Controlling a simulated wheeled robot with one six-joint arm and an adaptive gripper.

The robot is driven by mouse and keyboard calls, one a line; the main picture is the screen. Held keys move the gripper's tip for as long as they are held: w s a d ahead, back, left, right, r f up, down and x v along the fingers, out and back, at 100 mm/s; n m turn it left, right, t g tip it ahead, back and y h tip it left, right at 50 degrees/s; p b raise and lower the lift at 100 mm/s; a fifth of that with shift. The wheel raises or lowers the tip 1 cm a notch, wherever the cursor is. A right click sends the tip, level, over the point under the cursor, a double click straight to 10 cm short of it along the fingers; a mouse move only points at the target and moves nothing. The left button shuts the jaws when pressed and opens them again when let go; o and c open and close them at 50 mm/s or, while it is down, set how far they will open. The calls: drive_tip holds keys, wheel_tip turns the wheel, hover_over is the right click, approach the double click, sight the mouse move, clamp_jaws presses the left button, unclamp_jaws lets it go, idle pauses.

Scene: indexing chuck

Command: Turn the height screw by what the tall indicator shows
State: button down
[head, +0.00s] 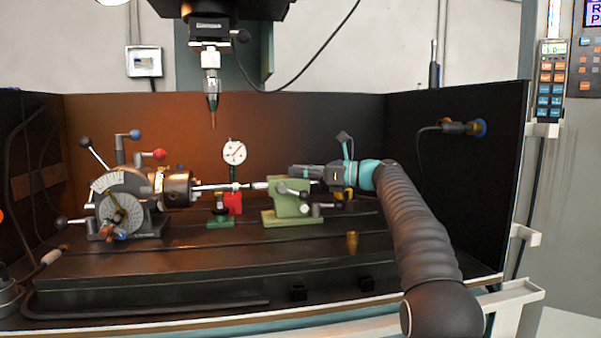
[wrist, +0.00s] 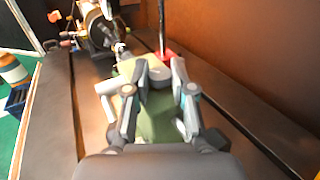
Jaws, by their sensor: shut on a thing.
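The tall indicator (head: 234,152) has a white round dial on a thin post above a red base (head: 234,205). Its needle is too small to read exactly. In the wrist view the red base (wrist: 172,55) and post stand beyond my gripper. The green tailstock (head: 288,208) is right of the indicator and under my gripper (head: 296,171). In the wrist view my gripper (wrist: 160,80) is shut on a grey round knob, seemingly the height screw (wrist: 159,75), on top of the green body (wrist: 150,125). Its fingers partly hide the knob, and its markings cannot be read.
The indexing head (head: 125,205) with its chuck (head: 176,188) stands at left, with a bar running towards the tailstock. A spindle with a pointed tool (head: 212,105) hangs above. A small brass piece (head: 352,242) stands on the table's clear front right.

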idle(0.5)
drive_tip(key=c, duration=1)
unclamp_jaws()
drive_tip(key=shift+o, duration=0.2)
drive_tip(key=v, duration=1.2)
drive_tip(key=shift+r, duration=0.1)
